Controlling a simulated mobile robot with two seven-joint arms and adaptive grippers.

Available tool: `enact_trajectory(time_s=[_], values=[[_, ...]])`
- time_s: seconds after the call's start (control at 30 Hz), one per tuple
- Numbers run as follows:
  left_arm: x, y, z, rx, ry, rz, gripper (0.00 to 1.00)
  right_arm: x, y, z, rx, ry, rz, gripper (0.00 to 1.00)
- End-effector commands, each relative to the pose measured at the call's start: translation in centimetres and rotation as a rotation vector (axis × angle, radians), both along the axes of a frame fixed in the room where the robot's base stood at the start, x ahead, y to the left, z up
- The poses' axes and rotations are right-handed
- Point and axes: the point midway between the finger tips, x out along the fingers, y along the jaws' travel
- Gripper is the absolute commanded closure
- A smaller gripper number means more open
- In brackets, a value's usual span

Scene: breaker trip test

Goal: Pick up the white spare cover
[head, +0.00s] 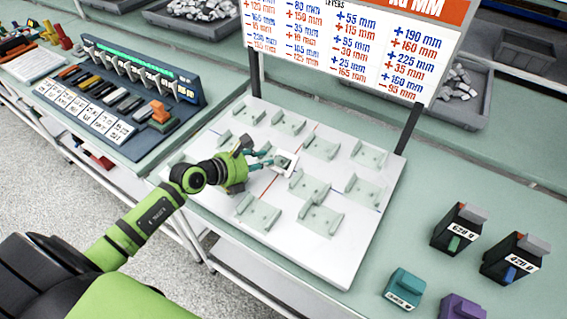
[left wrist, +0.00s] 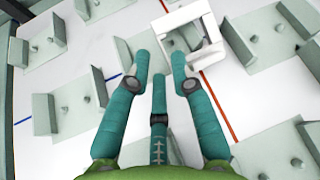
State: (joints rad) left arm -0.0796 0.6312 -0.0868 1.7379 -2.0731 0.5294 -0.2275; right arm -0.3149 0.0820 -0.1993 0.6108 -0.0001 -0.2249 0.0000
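The white spare cover (head: 286,161) is a small white piece with a square opening, near the middle of the white board (head: 330,268). It also shows in the left wrist view (left wrist: 207,48), just beyond my fingertips and a little to the right. My left gripper (head: 265,159) reaches in over the board from the left, with its teal fingertips close beside the cover. In the left wrist view the gripper (left wrist: 160,62) has its fingers apart with nothing between them. I cannot tell whether the right finger touches the cover. My right gripper is not in view.
Several pale green brackets (head: 320,147) stand on the board around the cover. A sign (head: 365,40) on dark posts rises behind it. A breaker panel (head: 130,90) stands left. Black blocks (head: 461,228), a teal block (head: 404,288) and a purple block (head: 462,307) stand right.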

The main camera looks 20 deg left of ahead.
Motion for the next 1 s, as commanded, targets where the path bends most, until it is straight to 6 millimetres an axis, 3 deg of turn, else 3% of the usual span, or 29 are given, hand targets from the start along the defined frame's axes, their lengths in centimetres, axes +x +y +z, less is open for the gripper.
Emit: enact_trajectory(time_s=[0.2, 0.47, 0.53, 1.0], values=[[2.3, -1.1, -1.1, -0.004, -0.001, 0.000, 0.77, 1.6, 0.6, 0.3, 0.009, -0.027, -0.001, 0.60], [2.5, -1.3, -1.5, -0.003, 0.001, -0.002, 0.77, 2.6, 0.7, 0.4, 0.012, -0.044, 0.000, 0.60], [2.5, -1.3, -1.5, -0.004, 0.002, -0.001, 1.00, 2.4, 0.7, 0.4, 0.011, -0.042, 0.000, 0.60], [2.5, -1.2, -1.3, -0.003, -0.001, 0.000, 1.00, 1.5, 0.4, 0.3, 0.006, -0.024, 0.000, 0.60]])
